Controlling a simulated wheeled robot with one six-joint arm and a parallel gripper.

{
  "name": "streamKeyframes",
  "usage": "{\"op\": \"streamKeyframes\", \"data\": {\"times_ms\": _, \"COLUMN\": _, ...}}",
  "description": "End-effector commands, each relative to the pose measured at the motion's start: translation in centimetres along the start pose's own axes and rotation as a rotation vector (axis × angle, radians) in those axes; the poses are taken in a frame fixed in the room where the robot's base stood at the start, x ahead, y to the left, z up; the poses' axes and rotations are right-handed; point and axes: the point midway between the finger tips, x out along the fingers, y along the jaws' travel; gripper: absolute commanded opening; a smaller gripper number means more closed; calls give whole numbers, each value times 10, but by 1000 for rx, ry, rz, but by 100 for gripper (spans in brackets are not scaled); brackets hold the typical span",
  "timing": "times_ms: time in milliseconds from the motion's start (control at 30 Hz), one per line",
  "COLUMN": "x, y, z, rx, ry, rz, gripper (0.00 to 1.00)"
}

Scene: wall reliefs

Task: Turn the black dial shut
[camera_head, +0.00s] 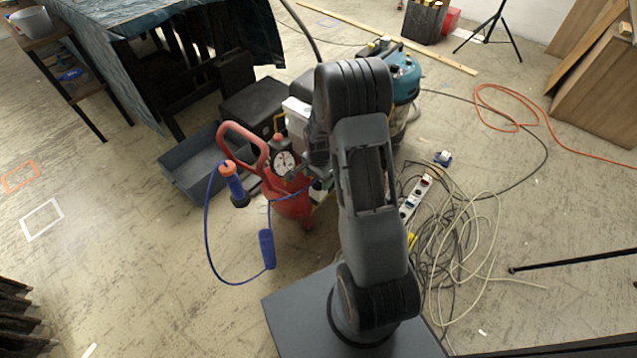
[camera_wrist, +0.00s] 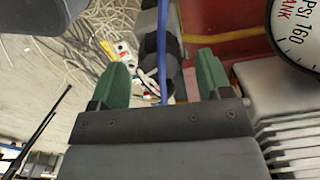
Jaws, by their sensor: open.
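A dark, rounded part, probably the black dial (camera_wrist: 149,50), shows in the wrist view just past and between my fingertips. A thin blue line runs down in front of it. My gripper (camera_wrist: 161,72) has two green fingers, spread apart with nothing held between them. I cannot tell how far the dial is turned. The white pressure gauge (camera_head: 284,162) sits on the red compressor (camera_head: 292,205) in the head view, and part of its face (camera_wrist: 298,30) shows at the upper right of the wrist view. In the head view my arm hides the dial and most of my gripper.
A blue coiled hose (camera_head: 267,248) hangs at the compressor's left. A grey open bin (camera_head: 185,178) and a black case (camera_head: 258,105) stand behind it. A power strip (camera_head: 416,196) and tangled cables (camera_head: 455,250) lie to the right. Floor at the left is mostly clear.

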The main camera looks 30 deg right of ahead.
Motion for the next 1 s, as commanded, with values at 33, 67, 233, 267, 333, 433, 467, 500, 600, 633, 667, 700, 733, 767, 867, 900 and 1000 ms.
{"op": "streamKeyframes", "data": {"times_ms": 33, "x": 7, "y": 0, "z": 0, "rx": 0, "ry": -1, "rz": 1, "gripper": 72}}
{"op": "streamKeyframes", "data": {"times_ms": 67, "x": 9, "y": 0, "z": 0, "rx": 0, "ry": -1, "rz": 1, "gripper": 72}}
{"op": "streamKeyframes", "data": {"times_ms": 233, "x": 16, "y": 0, "z": 0, "rx": 0, "ry": 0, "rz": 0, "gripper": 72}}
{"op": "streamKeyframes", "data": {"times_ms": 267, "x": 16, "y": 0, "z": 0, "rx": 0, "ry": 0, "rz": 0, "gripper": 72}}
{"op": "streamKeyframes", "data": {"times_ms": 333, "x": 17, "y": 0, "z": 0, "rx": 0, "ry": 0, "rz": -1, "gripper": 72}}
{"op": "streamKeyframes", "data": {"times_ms": 433, "x": 17, "y": 0, "z": 0, "rx": 0, "ry": 0, "rz": -1, "gripper": 72}}
{"op": "streamKeyframes", "data": {"times_ms": 467, "x": 17, "y": 0, "z": 0, "rx": 0, "ry": 0, "rz": -1, "gripper": 72}}
{"op": "streamKeyframes", "data": {"times_ms": 500, "x": 17, "y": 0, "z": 0, "rx": 0, "ry": 0, "rz": -1, "gripper": 72}}
{"op": "streamKeyframes", "data": {"times_ms": 600, "x": 17, "y": 0, "z": 0, "rx": 0, "ry": 0, "rz": 0, "gripper": 67}}
{"op": "streamKeyframes", "data": {"times_ms": 633, "x": 17, "y": 0, "z": 0, "rx": 0, "ry": 0, "rz": 0, "gripper": 64}}
{"op": "streamKeyframes", "data": {"times_ms": 667, "x": 17, "y": 0, "z": 0, "rx": 1, "ry": 0, "rz": 0, "gripper": 61}}
{"op": "streamKeyframes", "data": {"times_ms": 700, "x": 17, "y": 0, "z": 0, "rx": 1, "ry": 0, "rz": 0, "gripper": 57}}
{"op": "streamKeyframes", "data": {"times_ms": 733, "x": 17, "y": 0, "z": 0, "rx": 1, "ry": 0, "rz": 0, "gripper": 54}}
{"op": "streamKeyframes", "data": {"times_ms": 767, "x": 17, "y": 0, "z": 0, "rx": 1, "ry": 0, "rz": 0, "gripper": 52}}
{"op": "streamKeyframes", "data": {"times_ms": 867, "x": 17, "y": 0, "z": 0, "rx": 1, "ry": 0, "rz": 0, "gripper": 42}}
{"op": "streamKeyframes", "data": {"times_ms": 900, "x": 17, "y": 0, "z": 0, "rx": 1, "ry": 0, "rz": 0, "gripper": 38}}
{"op": "streamKeyframes", "data": {"times_ms": 1000, "x": 17, "y": 0, "z": 0, "rx": 1, "ry": 0, "rz": 0, "gripper": 29}}
